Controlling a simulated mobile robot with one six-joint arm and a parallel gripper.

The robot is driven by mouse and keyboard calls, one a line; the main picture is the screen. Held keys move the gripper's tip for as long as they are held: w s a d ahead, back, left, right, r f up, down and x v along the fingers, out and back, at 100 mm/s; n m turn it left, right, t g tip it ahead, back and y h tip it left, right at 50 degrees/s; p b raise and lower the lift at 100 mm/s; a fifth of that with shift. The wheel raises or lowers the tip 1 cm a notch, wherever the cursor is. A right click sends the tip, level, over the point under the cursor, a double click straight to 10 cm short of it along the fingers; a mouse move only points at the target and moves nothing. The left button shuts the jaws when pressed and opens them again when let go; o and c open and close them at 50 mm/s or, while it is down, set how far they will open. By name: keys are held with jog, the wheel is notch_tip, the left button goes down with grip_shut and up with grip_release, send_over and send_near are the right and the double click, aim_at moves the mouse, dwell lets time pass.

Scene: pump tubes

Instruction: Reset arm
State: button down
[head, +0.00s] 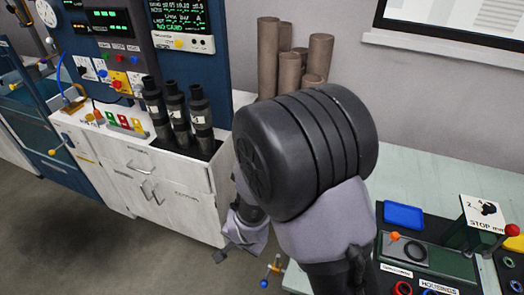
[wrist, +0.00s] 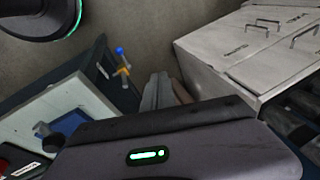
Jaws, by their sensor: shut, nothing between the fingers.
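My arm shows in the middle of the head view, with a large black joint and grey links. My gripper (head: 221,256) hangs low at its left, above the floor and in front of the white cabinet, partly hidden by the arm. It is shut and empty. In the wrist view the grey fingers (wrist: 160,92) show close together beyond the dark camera housing. Nothing is held and nothing touches the fingers as far as I can see.
Several black pump tubes (head: 176,112) stand on the white cabinet (head: 150,180) below a control panel. Brown tubes (head: 292,62) stand behind my arm. The right table (head: 415,172) holds a blue tray (head: 403,215), a housings board and a stop lever. The floor (head: 60,235) at lower left is clear.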

jog(key=s+d+r+t+y, duration=0.1)
jog(key=d+r, duration=0.2)
jog(key=r, duration=0.5)
jog(key=d+r, duration=0.3)
jog(key=r, duration=0.5)
jog(key=s+d+r+n+t, duration=0.1)
jog(key=s+d+r, duration=0.9)
jog(key=s, duration=0.3)
jog(key=shift+s+d+r+n+h+b, duration=0.15)
jog(key=shift+s+r+n+h+b, duration=0.25)
jog(key=shift+r, duration=0.5)
